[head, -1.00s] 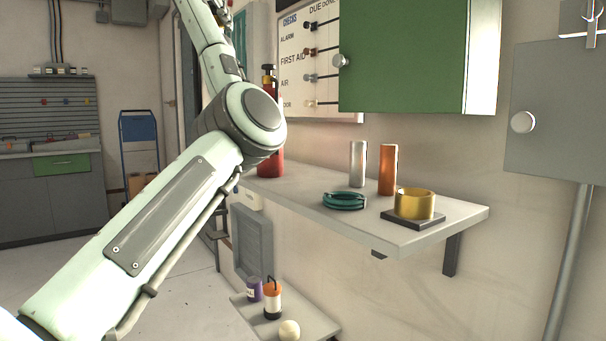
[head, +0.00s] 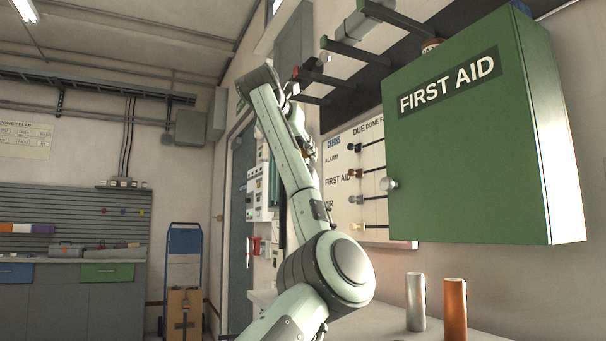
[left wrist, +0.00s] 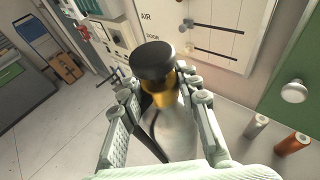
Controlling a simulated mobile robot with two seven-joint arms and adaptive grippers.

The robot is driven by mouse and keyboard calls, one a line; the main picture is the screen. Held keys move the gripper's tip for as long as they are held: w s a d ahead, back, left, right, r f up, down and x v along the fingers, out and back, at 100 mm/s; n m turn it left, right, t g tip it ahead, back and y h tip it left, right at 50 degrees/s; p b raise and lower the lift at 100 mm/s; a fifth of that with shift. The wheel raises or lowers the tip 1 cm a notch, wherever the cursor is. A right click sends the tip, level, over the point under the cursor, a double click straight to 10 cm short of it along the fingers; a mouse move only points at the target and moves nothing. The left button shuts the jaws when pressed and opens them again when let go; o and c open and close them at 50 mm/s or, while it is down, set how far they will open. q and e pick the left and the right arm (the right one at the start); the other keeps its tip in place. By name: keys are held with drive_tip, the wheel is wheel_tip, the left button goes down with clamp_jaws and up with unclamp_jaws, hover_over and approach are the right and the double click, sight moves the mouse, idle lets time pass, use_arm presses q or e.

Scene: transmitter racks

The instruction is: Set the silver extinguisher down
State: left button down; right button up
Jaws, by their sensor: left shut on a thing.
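In the left wrist view the silver extinguisher (left wrist: 178,132) has a black cap (left wrist: 154,61) and a yellow collar. My left gripper (left wrist: 159,88) has its fingers on both sides of it and is shut on it. Part of the body is hidden by the fingers and the hand. In the head view my left arm reaches up from the bottom centre; the hand is small and partly hidden at its far end, and I cannot make out the extinguisher clearly there. My right gripper is not in view.
A shelf (head: 385,328) holds a silver cylinder (head: 415,300) and an orange cylinder (head: 455,308). A green first aid cabinet (head: 470,150) juts out above it. A checks board (head: 345,215) with pegs is on the wall. Dark brackets (head: 350,52) stick out above. A blue hand truck (head: 184,240) stands behind.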

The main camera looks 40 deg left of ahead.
use_arm(q)
drive_tip(key=w+d+f, duration=0.6)
drive_tip(key=d+f, duration=0.2)
drive_tip(key=f, duration=0.1)
drive_tip(key=shift+w+f, duration=0.25)
drive_tip(key=shift+w, duration=0.05)
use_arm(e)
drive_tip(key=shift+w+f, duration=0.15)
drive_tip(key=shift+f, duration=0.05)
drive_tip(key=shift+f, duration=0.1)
use_arm(q)
drive_tip(key=c, duration=1.4)
unclamp_jaws()
drive_tip(key=shift+f, duration=0.4)
drive_tip(key=o, duration=0.3)
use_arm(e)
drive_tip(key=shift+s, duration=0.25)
use_arm(q)
drive_tip(key=shift+r, duration=0.15)
drive_tip(key=b+v, duration=0.1)
drive_tip(key=v, duration=1.1)
drive_tip(key=shift+b, duration=0.4)
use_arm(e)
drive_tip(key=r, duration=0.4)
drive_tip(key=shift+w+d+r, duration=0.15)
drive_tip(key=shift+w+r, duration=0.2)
